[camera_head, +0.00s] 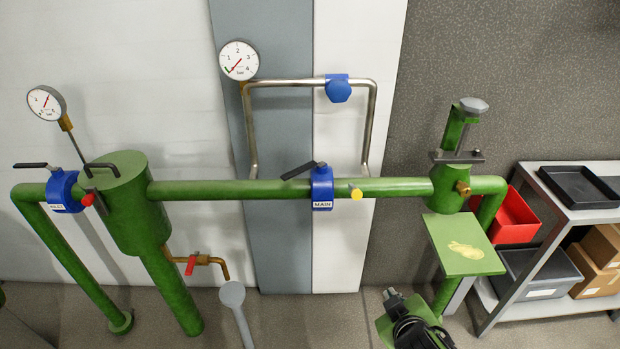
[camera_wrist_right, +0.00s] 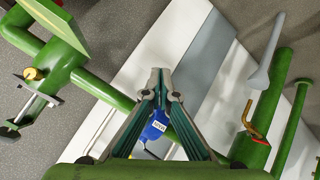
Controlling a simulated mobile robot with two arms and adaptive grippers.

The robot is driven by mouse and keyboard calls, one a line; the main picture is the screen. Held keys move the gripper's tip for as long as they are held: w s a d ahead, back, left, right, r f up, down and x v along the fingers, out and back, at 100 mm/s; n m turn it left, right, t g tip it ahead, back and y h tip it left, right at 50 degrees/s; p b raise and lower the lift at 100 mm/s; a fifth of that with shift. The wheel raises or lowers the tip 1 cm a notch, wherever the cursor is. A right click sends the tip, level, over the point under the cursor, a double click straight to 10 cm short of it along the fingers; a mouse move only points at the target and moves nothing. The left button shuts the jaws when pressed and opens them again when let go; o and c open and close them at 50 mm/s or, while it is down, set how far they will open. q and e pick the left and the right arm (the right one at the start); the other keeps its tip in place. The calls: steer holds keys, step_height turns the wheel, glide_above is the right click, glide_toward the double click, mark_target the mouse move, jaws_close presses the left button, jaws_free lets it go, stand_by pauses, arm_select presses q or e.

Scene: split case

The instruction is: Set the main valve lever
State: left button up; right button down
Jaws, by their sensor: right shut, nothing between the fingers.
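The main valve (camera_head: 322,190) is a blue body labelled MAIN on the horizontal green pipe. Its black lever (camera_head: 298,171) points left, lying roughly along the pipe. In the right wrist view, the blue valve body (camera_wrist_right: 154,128) shows between and behind my fingers; its lever cannot be made out there. My right gripper (camera_head: 391,296) is low in the head view, below and right of the valve and apart from it. In the wrist view its fingertips (camera_wrist_right: 160,74) meet with nothing between them. My left gripper is not in view.
A blue-bodied inlet valve (camera_head: 64,192) with a black lever and a green tank (camera_head: 130,205) stand left. A bent steel pipe (camera_head: 290,83) with a gauge (camera_head: 238,61) rises behind. A green plate (camera_head: 464,262) and a shelf (camera_head: 540,230) with trays and boxes stand right.

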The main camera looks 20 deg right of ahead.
steer(key=w+r+n+t+y, duration=0.1)
steer(key=w+r+n+t, duration=0.2)
steer(key=w+r+n, duration=0.1)
steer(key=w+a+r+n+t+y, duration=0.1)
steer(key=w+r+n+t+y, duration=0.1)
steer(key=w+r+n+t, duration=0.1)
steer(key=w+a+r+n+t+y, duration=0.1)
steer(key=w+r+n+t+y, duration=0.1)
steer(key=w+r+n, duration=0.3)
steer(key=shift+w+r+t, duration=0.25)
steer(key=shift+w+r, duration=0.1)
steer(key=shift+r, duration=0.25)
steer(key=shift+w+r+t, duration=0.2)
steer(key=shift+w+r, duration=0.1)
steer(key=shift+r, duration=0.35)
steer(key=shift+w+r+t, duration=0.25)
steer(key=shift+w+r, duration=0.1)
steer(key=shift+r, duration=0.25)
steer(key=n+g+y+p, duration=0.2)
steer(key=n+y+p, duration=0.1)
steer(key=n+y, duration=0.35)
glide_toward(302, 172)
steer(key=x, duration=0.7)
steer(key=shift+n+h+p, duration=0.4)
steer(key=shift+n+h, duration=0.05)
steer(key=shift+a, duration=0.1)
